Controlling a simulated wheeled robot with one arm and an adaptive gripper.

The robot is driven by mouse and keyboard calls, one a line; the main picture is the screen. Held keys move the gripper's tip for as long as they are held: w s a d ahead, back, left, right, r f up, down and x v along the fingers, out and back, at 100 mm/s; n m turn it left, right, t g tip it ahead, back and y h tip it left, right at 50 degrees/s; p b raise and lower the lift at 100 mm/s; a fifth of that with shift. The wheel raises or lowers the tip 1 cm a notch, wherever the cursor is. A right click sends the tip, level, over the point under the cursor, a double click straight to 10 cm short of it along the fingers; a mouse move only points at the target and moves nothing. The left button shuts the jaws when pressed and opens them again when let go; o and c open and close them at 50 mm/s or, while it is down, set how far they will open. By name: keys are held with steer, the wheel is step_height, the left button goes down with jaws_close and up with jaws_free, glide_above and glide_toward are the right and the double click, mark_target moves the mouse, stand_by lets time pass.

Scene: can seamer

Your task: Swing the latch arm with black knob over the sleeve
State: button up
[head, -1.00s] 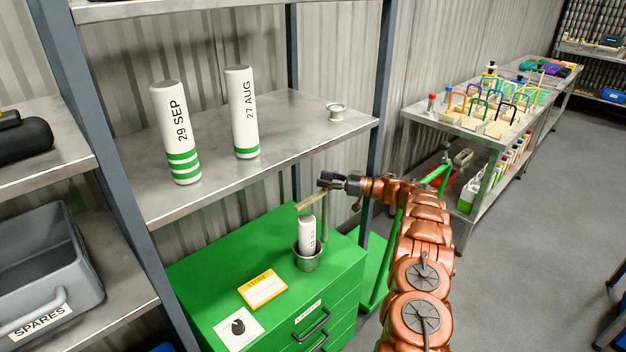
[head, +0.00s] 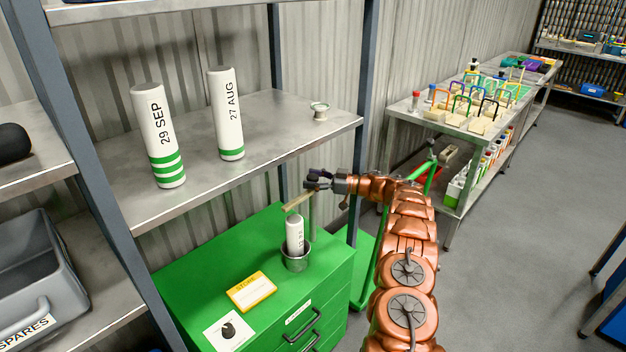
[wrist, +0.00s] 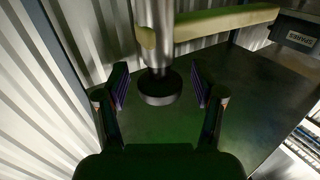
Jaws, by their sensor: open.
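The latch arm (head: 298,200) is a tan bar at the top of a grey post (head: 313,215), beside the sleeve. The sleeve (head: 296,261) is a grey metal cup on the green cabinet, with a white canister (head: 295,234) upright in it. The bar's free end shows near and above the canister's top. My gripper (head: 309,181) is at the post's top. In the wrist view the black knob (wrist: 160,91) sits between my open fingers (wrist: 159,90), with a gap on both sides. The tan bar also crosses that view. The sleeve cannot be made out there.
The green cabinet top (head: 220,260) carries a yellow-edged card (head: 251,291) and a white plate with a black dial (head: 229,329). Two white canisters and a small metal ring (head: 320,111) stand on the shelf (head: 262,119) behind. A shelf upright (head: 366,100) stands close behind my gripper.

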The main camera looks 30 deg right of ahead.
steer(key=shift+r, duration=0.1)
step_height(320, 180, up, 10)
steer(key=shift+f, duration=0.1)
stand_by(0.4)
steer(key=shift+c, duration=0.2)
